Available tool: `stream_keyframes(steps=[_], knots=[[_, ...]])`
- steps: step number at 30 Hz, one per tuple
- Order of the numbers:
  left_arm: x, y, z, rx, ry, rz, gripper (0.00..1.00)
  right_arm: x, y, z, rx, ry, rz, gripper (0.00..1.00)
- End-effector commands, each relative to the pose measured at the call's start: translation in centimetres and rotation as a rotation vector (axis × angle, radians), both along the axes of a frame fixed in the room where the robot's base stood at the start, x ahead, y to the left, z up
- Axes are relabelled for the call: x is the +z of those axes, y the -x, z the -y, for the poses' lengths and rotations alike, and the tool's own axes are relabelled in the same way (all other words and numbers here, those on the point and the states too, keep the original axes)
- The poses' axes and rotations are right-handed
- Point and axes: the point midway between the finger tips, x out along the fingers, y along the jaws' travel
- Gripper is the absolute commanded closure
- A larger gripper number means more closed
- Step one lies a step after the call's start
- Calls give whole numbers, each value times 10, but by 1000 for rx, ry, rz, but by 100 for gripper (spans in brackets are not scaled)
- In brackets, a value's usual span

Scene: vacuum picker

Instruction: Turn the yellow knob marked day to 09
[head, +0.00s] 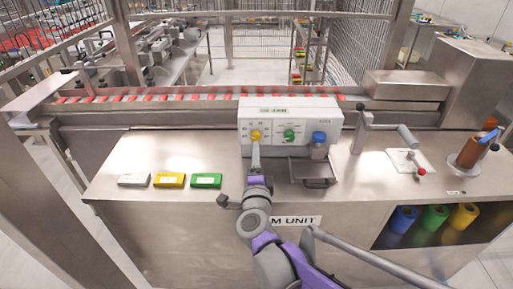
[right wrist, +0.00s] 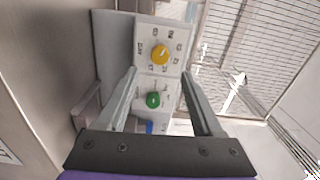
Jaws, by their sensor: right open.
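The yellow knob (head: 256,134) is on the left of the white panel of a box unit (head: 307,108). It shows more clearly in the right wrist view (right wrist: 160,54), with small dark labels around it. They are too small to read, and I cannot tell which label the knob points to. My right gripper (head: 255,148) is in front of the yellow knob, just below it in the head view. In the right wrist view its two fingers (right wrist: 159,72) are apart with nothing held, and the knob lies just beyond the gap between the tips. My left gripper is out of view.
A green knob (head: 290,134) is right of the yellow one, with a blue-capped part (head: 319,138) beyond it. Grey, yellow and green blocks (head: 170,180) lie on the steel bench at left. A crank handle (head: 366,126) stands right of the unit. A conveyor (head: 190,98) runs behind.

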Motion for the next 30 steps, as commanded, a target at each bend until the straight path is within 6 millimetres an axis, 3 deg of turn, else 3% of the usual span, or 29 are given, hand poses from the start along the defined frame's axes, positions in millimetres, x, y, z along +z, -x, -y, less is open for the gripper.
stream_keyframes(steps=[3,7,23,26,30], knots=[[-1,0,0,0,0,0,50,0,18,0,1,1,0,32],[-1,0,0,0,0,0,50,0,28,0,1,0,0,32],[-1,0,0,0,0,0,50,1,30,0,3,6,1,32],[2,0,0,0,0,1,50,8,35,3,44,63,5,32],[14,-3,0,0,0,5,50,19,58,11,204,304,-14,32]])
